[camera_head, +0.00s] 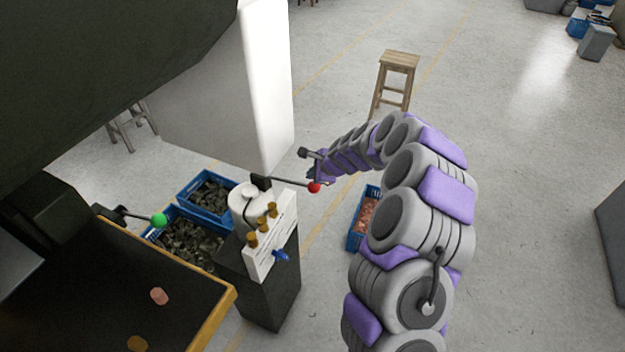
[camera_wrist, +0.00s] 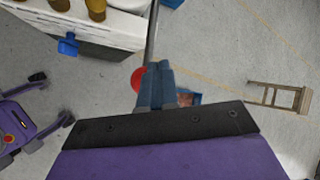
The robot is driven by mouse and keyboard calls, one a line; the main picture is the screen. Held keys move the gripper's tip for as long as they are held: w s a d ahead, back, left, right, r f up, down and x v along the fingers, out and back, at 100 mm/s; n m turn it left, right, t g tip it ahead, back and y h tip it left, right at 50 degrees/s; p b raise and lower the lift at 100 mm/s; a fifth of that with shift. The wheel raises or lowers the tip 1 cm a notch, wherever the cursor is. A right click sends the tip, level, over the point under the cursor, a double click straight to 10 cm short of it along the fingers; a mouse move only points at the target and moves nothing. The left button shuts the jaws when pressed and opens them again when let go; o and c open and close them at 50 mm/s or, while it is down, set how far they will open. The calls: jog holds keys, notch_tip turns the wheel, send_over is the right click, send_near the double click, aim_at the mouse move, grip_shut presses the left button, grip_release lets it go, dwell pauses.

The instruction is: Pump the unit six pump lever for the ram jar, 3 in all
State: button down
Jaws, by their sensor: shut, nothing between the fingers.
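A lever with a red ball knob (camera_head: 314,187) sticks out to the right from the white pump unit (camera_head: 247,203) on a dark pedestal. No unit number can be read. My gripper (camera_head: 318,173) is at the lever's outer end, close to the red knob. In the wrist view the blue fingers (camera_wrist: 157,85) are together and empty, just right of the red knob (camera_wrist: 137,79). The knob is partly hidden behind them, and I cannot tell whether they touch it. The lever's rod (camera_wrist: 151,35) runs up from there.
A second lever with a green knob (camera_head: 158,220) is at the left by the dark, yellow-edged table (camera_head: 222,302). Blue crates (camera_head: 205,213) of dark pieces stand behind the pedestal. Another blue crate (camera_head: 353,240) is on the floor beside my arm. A wooden stool (camera_head: 398,62) stands beyond; open floor lies right.

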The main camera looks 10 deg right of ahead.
dwell(0.3)
jog(key=r+p, duration=0.4)
jog(key=r, duration=0.1)
jog(key=shift+w+a+r+p, duration=0.1)
jog(key=shift+w+a+p, duration=0.1)
jog(key=shift+a+p, duration=0.1)
dwell(0.7)
